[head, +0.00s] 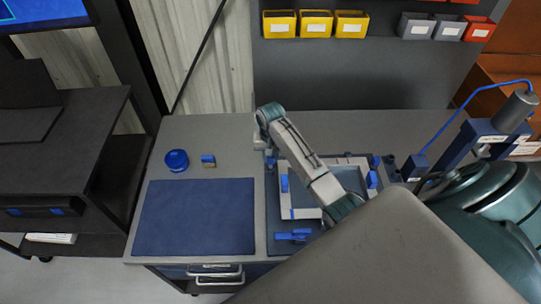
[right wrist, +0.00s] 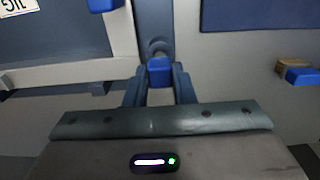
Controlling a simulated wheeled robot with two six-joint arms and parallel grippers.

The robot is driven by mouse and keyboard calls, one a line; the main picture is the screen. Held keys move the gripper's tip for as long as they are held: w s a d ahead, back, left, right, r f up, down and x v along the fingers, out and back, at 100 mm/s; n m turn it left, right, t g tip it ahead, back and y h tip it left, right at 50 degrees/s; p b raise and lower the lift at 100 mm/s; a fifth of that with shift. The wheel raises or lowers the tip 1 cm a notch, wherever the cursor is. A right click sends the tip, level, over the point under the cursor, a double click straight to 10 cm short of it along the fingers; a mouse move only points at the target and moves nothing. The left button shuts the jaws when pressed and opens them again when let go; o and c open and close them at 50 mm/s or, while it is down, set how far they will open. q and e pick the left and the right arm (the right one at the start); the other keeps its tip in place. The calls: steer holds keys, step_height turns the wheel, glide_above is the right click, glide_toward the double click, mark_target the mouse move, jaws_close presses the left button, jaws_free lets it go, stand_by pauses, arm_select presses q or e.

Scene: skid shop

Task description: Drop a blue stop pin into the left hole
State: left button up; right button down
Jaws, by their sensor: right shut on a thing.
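My right gripper (head: 264,145) is over the back left corner of the jig plate (head: 281,248). In the right wrist view the gripper (right wrist: 159,84) is shut on a blue stop pin (right wrist: 159,70), whose blue top shows between the fingers. A round grey ring (right wrist: 157,46), seemingly the left hole's rim, shows just beyond the pin on the dark blue plate strip. The pin's lower end is hidden, so I cannot tell whether it is in the hole. A pale frame (head: 305,213) lies on the plate, partly behind my right arm. My left gripper is not in view.
Blue clamps (head: 371,180) stand at the frame's sides, and a blue handle (head: 293,235) lies in front. A round blue dish (head: 176,160) and a small blue-and-wood block (head: 208,161) sit behind the blue mat (head: 195,217). A post-like device (head: 495,130) stands at right.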

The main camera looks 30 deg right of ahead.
steer(key=shift+f, duration=1.3)
stand_by(1.3)
steer(key=c, duration=0.7)
jaws_free()
steer(key=shift+c, duration=0.2)
steer(key=shift+r, duration=0.1)
steer(key=shift+r, duration=3.45)
